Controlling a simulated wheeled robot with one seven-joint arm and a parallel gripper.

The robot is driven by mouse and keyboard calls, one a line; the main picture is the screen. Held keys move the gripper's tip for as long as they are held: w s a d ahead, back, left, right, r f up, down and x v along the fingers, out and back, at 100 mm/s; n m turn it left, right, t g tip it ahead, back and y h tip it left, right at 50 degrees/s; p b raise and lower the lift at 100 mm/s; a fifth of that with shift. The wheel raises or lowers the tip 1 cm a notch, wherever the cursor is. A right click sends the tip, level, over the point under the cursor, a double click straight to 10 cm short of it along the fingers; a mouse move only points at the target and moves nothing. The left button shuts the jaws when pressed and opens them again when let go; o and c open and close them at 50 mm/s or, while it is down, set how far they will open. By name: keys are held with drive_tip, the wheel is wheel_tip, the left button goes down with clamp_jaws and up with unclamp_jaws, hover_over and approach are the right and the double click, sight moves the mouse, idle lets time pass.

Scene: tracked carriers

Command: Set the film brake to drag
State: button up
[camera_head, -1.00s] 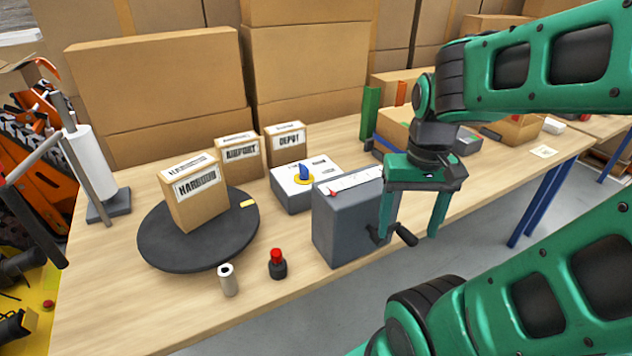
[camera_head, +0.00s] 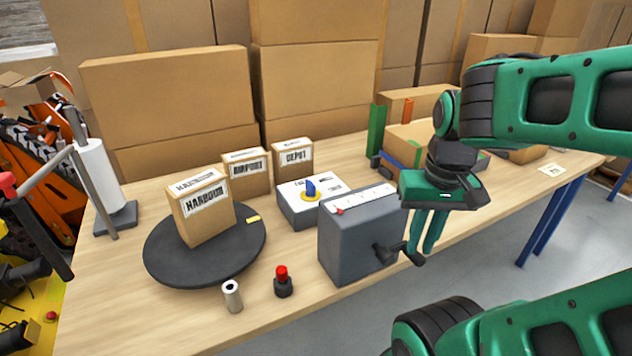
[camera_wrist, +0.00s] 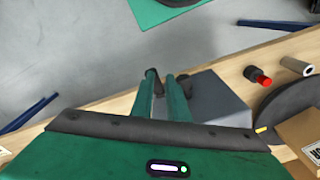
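A grey box (camera_head: 350,246) stands near the table's front edge, with a white scale and red pointer on top and a black crank (camera_head: 388,254) on its side. Its crank handle (camera_head: 416,259) is by my gripper's fingertips. My gripper (camera_head: 421,248) points down at the box's right side, its fingers close together around the handle; the wrist view shows them (camera_wrist: 164,78) beside the grey box (camera_wrist: 213,100). Behind stands a low box (camera_head: 297,212) with a white top and a blue knob (camera_head: 310,188) on a yellow disc. Its markings are too small to read, so I cannot tell the setting.
A carton marked HARBOUR (camera_head: 206,213) sits on a dark turntable (camera_head: 180,262). A white roll (camera_head: 98,175) stands on a post at left.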

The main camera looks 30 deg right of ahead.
sight(310, 187)
drive_tip(key=w+d+r+t, duration=0.2)
drive_tip(key=w+r, duration=0.1)
drive_tip(key=w+d+r+t+h, duration=0.1)
drive_tip(key=w+r, duration=0.1)
drive_tip(key=shift+w+d+r+t, duration=0.1)
drive_tip(key=shift+w+r+t, duration=0.1)
drive_tip(key=shift+w+t, duration=0.1)
clamp_jaws()
drive_tip(key=w+d+f+n+y, duration=0.1)
drive_tip(key=w+d+n+y, duration=0.2)
drive_tip(key=w, duration=0.9)
drive_tip(key=w+d+f+n+y, duration=0.1)
drive_tip(key=w+n+y, duration=0.3)
drive_tip(key=w, duration=0.8)
drive_tip(key=shift+t, duration=0.3)
drive_tip(key=x, duration=1)
drive_tip(key=shift+s+d+f, duration=0.1)
drive_tip(key=shift+f, duration=0.1)
drive_tip(key=a, duration=0.3)
drive_tip(key=shift+r, duration=0.1)
drive_tip(key=shift+a, duration=0.4)
